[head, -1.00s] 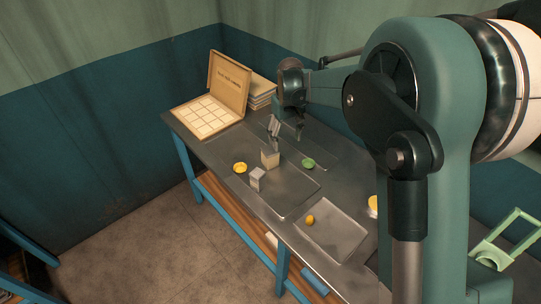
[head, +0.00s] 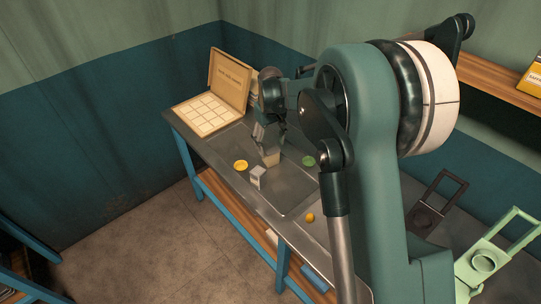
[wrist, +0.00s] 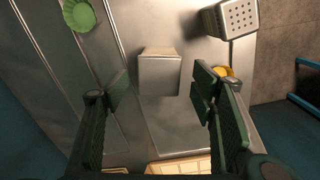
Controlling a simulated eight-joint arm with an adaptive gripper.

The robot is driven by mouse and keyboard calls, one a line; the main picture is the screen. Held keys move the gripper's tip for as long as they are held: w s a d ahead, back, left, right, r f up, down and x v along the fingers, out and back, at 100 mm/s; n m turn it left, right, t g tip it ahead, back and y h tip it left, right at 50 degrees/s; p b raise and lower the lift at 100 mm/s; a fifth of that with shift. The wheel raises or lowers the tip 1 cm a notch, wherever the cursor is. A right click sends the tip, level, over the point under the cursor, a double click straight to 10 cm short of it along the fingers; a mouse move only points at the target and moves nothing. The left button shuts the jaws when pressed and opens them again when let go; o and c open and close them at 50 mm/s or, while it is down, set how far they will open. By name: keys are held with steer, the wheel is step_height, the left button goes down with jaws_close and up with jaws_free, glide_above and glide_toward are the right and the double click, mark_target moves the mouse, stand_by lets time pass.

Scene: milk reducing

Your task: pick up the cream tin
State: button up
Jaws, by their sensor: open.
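A small box-shaped tin (head: 271,158), grey with a cream-coloured side, stands on the metal table. It looks like the cream tin, though no label is legible. In the wrist view the tin (wrist: 160,76) sits between the two fingers, near their tips. The fingers are open, with gaps on both sides in the wrist view (wrist: 161,88). Whether the fingertips reach below the tin's top is hard to tell.
A pale box with a dotted face (wrist: 236,17) stands close by; the head view shows it (head: 257,178) too. A yellow dish (head: 240,165) and green dish (head: 308,161) flank the tin. A small yellow item (head: 310,217) lies nearer. An open gridded case (head: 207,115) is behind.

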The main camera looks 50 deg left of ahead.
mark_target(271, 158)
steer(key=shift+f, duration=0.65)
steer(key=shift+f, duration=0.15)
steer(key=shift+w+f, duration=0.1)
steer(key=shift+f, duration=2.4)
steer(key=c, duration=1.1)
